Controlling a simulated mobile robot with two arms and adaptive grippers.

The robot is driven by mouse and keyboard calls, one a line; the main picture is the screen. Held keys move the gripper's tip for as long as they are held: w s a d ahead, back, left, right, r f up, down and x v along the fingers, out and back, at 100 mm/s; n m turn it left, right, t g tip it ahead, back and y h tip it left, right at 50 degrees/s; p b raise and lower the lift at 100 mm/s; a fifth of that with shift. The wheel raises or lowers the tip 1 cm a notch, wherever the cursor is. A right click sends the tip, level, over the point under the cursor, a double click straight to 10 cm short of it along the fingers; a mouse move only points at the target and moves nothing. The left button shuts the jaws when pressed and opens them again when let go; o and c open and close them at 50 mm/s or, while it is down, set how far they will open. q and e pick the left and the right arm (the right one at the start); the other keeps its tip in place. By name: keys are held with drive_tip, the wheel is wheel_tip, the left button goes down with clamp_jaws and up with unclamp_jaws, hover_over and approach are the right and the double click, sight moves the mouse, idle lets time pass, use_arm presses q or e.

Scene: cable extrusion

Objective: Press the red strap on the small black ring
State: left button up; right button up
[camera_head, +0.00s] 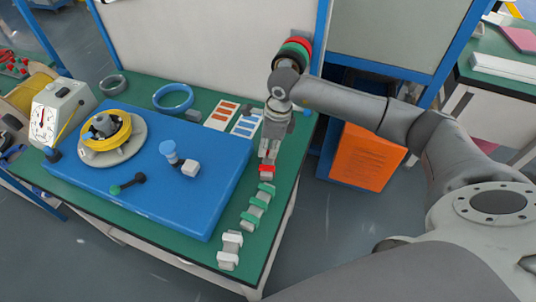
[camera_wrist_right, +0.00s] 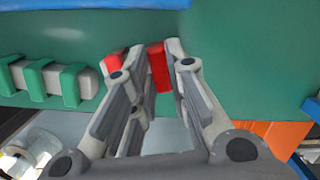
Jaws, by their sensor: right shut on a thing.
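The red strap (camera_head: 267,173) is at the right edge of the green table, in line with the green and white straps. My right gripper (camera_head: 268,157) points down at it and is shut on it. In the right wrist view the red strap (camera_wrist_right: 158,68) shows between the fingers (camera_wrist_right: 157,50); another red part shows by the left finger. The fingers partly hide it, and I cannot tell whether it is lifted. A small dark ring (camera_head: 113,84) lies flat at the table's back left, far from the gripper. My left gripper is not in view.
Green straps (camera_head: 258,208) and white straps (camera_head: 230,250) line the right edge. A panel stands behind.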

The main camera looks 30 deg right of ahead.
wheel_tip(320, 180, up, 7)
drive_tip(key=p, duration=0.3)
drive_tip(key=shift+p, duration=0.35)
